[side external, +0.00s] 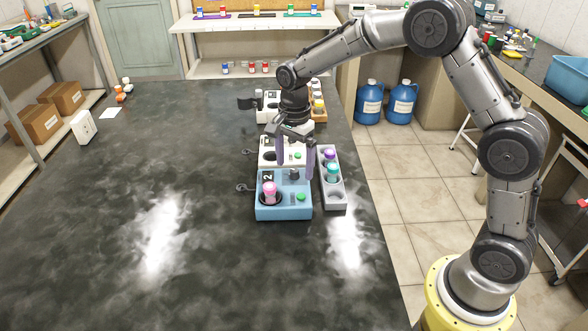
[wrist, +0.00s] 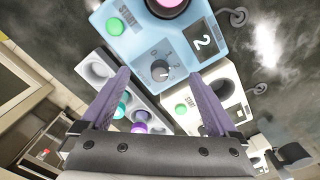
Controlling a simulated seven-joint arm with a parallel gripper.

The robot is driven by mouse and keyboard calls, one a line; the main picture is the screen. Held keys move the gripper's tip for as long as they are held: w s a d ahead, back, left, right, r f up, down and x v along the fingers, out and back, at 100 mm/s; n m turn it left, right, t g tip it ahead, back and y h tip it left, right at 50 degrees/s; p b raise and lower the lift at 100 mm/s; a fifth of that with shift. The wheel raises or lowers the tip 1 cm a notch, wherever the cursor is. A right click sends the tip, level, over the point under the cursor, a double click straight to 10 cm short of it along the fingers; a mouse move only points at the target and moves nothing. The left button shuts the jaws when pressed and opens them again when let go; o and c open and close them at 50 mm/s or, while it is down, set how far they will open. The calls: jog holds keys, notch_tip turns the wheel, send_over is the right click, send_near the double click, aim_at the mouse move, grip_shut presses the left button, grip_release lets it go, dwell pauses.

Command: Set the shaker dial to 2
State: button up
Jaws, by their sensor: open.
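The blue shaker (side external: 270,208) stands on the dark bench and also fills the top of the wrist view (wrist: 125,45). Its grey dial (wrist: 160,70) has a white pointer mark and small printed numbers around it; I cannot tell for certain which number it points to. The black display (wrist: 202,41) beside the dial shows a white 2. A green button (wrist: 115,26) is on the other side. A pink-capped vial (side external: 269,190) sits in the shaker's well. My gripper (side external: 295,168) is open above the dial, with the dial between its fingertips in the wrist view.
A white device (side external: 280,150) with a green button stands directly behind the shaker. A grey rack (side external: 334,198) with purple and teal caps stands close on the right. Another white device (side external: 266,107) is farther back.

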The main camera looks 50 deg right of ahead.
aim_at(294, 170)
jog(key=shift+r, duration=3.05)
